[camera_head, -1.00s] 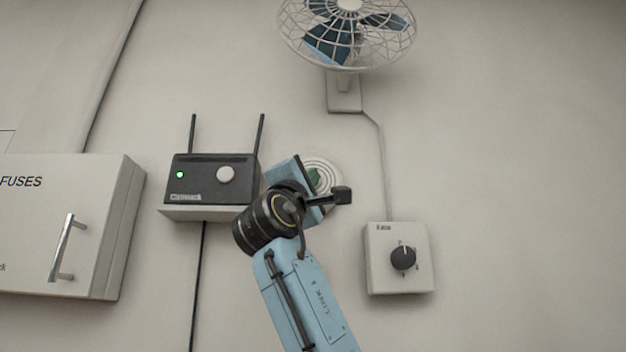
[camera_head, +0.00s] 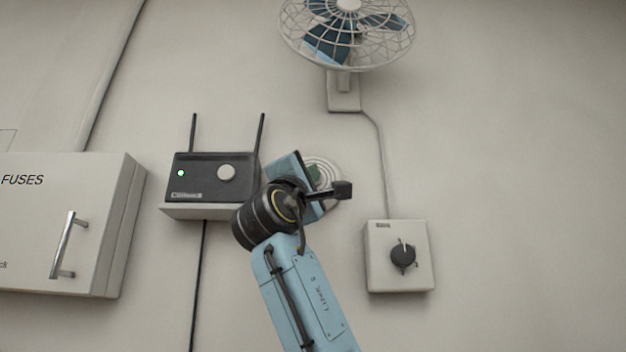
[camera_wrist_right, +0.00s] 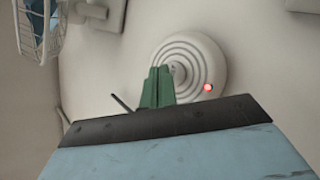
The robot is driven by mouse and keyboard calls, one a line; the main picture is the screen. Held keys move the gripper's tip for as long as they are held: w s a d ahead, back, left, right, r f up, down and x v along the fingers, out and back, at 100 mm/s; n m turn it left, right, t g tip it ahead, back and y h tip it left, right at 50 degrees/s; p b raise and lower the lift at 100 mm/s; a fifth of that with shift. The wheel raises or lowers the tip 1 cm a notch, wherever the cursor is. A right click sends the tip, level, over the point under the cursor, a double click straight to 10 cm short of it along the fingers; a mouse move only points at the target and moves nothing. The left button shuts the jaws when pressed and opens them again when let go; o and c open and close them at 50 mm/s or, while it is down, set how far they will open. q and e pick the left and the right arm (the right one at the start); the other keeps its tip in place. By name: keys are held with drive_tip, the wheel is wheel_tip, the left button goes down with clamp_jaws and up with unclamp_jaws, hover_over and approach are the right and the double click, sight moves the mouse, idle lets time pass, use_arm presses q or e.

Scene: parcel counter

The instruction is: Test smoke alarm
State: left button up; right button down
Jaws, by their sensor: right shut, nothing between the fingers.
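The smoke alarm (camera_head: 325,169) is a round white disc with concentric rings on the wall, largely hidden behind my right gripper (camera_head: 316,175) in the head view. In the right wrist view the smoke alarm (camera_wrist_right: 213,66) shows its rings, a central button and a lit red light (camera_wrist_right: 208,87). The green fingers of my right gripper (camera_wrist_right: 165,72) are shut and empty, with their tips at or just in front of the central button. I cannot tell whether they touch it. My left gripper is not in view.
A router (camera_head: 203,178) with two antennas and a green light sits left of the alarm. A fan (camera_head: 347,30) hangs above, wired to a dial box (camera_head: 384,276) at lower right. A fuse cabinet (camera_head: 100,240) is at the far left. The right wall is bare.

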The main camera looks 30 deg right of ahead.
drive_tip(key=s+a+b, duration=0.3)
drive_tip(key=s, duration=0.2)
idle(0.5)
